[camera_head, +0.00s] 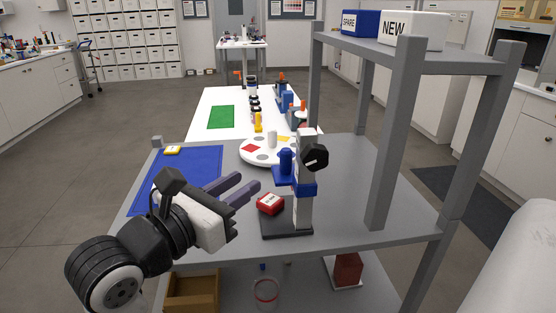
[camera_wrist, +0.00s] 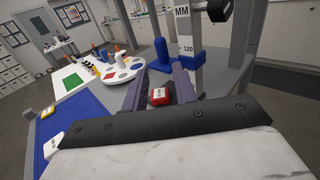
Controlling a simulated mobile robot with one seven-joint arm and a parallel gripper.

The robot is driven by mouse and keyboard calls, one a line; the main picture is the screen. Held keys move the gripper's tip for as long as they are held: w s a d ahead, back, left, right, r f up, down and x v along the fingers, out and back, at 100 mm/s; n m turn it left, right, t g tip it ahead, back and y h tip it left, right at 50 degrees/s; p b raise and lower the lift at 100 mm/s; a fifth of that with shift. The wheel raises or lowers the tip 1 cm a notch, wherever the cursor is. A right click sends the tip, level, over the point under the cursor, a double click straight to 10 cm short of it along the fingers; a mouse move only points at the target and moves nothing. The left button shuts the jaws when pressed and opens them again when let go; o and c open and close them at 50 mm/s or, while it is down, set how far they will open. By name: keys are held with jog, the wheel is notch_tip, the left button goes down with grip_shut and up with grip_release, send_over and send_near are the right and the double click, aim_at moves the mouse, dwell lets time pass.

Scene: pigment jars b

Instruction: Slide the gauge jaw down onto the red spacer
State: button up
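The height gauge has a white column (camera_head: 305,210) on a dark base (camera_head: 287,229). Its blue jaw (camera_head: 294,184) sits partway up the column, with an upright blue post (camera_head: 285,161) on it and a black knob (camera_head: 315,157) above right. The red spacer (camera_head: 270,203) sits at the base's left, below the jaw with a gap between them. My gripper (camera_head: 248,181) is open and empty, left of the jaw. In the wrist view the spacer (camera_wrist: 160,96) shows between the two purple fingers (camera_wrist: 160,70), and the blue post (camera_wrist: 161,52) stands beyond them.
A round white palette (camera_head: 258,157) stands behind the gauge. A grey shelf post (camera_head: 393,140) rises at right, under a shelf with bins (camera_head: 412,30).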

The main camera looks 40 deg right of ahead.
aim_at(282, 158)
jog(key=p+x, duration=0.3)
jog(key=x, duration=1)
jog(key=shift+s, duration=0.1)
grip_shut()
